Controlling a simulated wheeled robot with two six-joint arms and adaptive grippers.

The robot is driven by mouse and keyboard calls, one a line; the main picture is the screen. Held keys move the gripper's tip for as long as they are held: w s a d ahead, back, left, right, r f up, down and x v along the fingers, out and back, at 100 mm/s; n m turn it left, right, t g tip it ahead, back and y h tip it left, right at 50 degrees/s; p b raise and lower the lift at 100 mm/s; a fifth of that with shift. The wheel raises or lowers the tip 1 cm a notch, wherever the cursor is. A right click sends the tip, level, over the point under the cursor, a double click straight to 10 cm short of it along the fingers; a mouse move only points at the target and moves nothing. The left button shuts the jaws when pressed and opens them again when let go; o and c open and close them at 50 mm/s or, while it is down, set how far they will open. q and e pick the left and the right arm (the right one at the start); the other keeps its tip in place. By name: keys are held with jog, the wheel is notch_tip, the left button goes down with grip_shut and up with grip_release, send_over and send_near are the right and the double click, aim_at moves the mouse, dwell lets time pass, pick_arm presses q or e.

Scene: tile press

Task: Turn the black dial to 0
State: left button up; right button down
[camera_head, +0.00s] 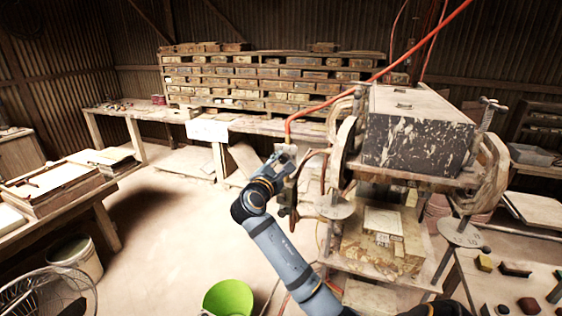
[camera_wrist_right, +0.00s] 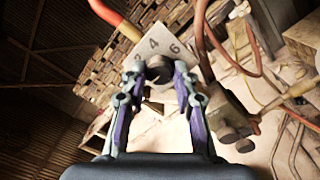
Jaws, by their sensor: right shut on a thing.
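The black dial (camera_wrist_right: 158,74) sits on a pale plate (camera_wrist_right: 163,44) with dark numbers; a 4 and a 6 are readable in the right wrist view. My right gripper (camera_wrist_right: 159,82) has one finger on each side of the dial and is shut on it. The fingers hide part of the dial, and I cannot make out its pointer or a 0. In the head view my right gripper (camera_head: 281,164) is at the pale plate (camera_head: 287,150), left of the press; the dial is hidden there. My left gripper is not in view.
The big press (camera_head: 415,135) stands right of my right gripper. A red-orange hose (camera_head: 400,65) and cables hang close to the plate. A green bucket (camera_head: 229,299) is on the floor below. A long bench (camera_head: 255,125) stands behind. The floor to the left is open.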

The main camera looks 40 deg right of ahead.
jog(key=shift+f+n, duration=0.1)
jog(key=shift+n, duration=0.4)
jog(key=c, duration=1)
grip_release()
jog(key=v, duration=0.7)
jog(key=shift+s+a, duration=0.1)
jog(key=shift+a, duration=0.15)
jog(key=shift+d, duration=0.1)
